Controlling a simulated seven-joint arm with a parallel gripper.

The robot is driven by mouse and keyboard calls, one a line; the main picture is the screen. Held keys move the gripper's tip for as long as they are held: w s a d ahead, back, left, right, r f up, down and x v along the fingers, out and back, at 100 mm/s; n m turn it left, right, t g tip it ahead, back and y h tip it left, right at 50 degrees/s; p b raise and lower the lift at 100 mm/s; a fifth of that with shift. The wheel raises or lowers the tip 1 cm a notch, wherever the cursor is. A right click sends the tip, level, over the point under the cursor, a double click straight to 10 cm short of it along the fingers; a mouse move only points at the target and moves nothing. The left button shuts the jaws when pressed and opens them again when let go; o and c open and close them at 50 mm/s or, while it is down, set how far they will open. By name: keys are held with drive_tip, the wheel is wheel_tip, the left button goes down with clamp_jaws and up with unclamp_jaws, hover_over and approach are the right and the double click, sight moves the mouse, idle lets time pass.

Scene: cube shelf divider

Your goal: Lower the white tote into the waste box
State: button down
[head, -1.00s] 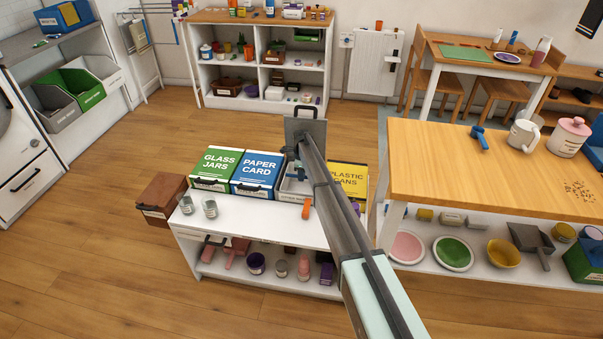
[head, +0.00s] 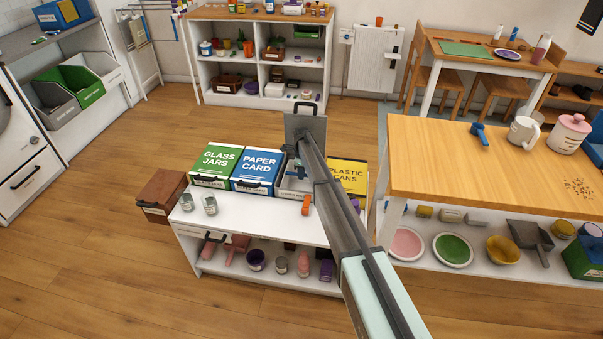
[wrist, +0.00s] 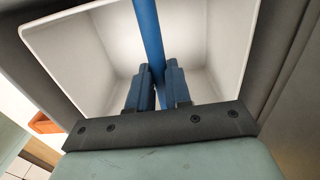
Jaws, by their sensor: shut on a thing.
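The white tote (wrist: 205,45) fills most of the wrist view, seen from above into its empty white inside, with a blue bar handle (wrist: 147,25) across it. My gripper (wrist: 159,78) is shut on this handle. Grey walls of the waste box (wrist: 283,70) show close around the tote's rim; how deep the tote sits inside cannot be told. In the head view, the waste box (head: 290,193) stands between the blue and yellow boxes. A grey panel with a black handle (head: 307,125) stands upright behind it. My arm hides much of the box, the tote and the fingers.
The green GLASS JARS box (head: 217,162) and blue PAPER CARD box (head: 261,168) stand left of the waste box. The yellow PLASTIC CANS box (head: 349,174) stands right. An orange object (head: 306,204) lies in front on the white shelf top (head: 245,216).

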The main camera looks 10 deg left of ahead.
drive_tip(key=shift+f, duration=0.25)
drive_tip(key=c, duration=1)
unclamp_jaws()
wheel_tip(320, 180, up, 14)
drive_tip(key=shift+w+f, duration=0.1)
drive_tip(key=shift+r, duration=5)
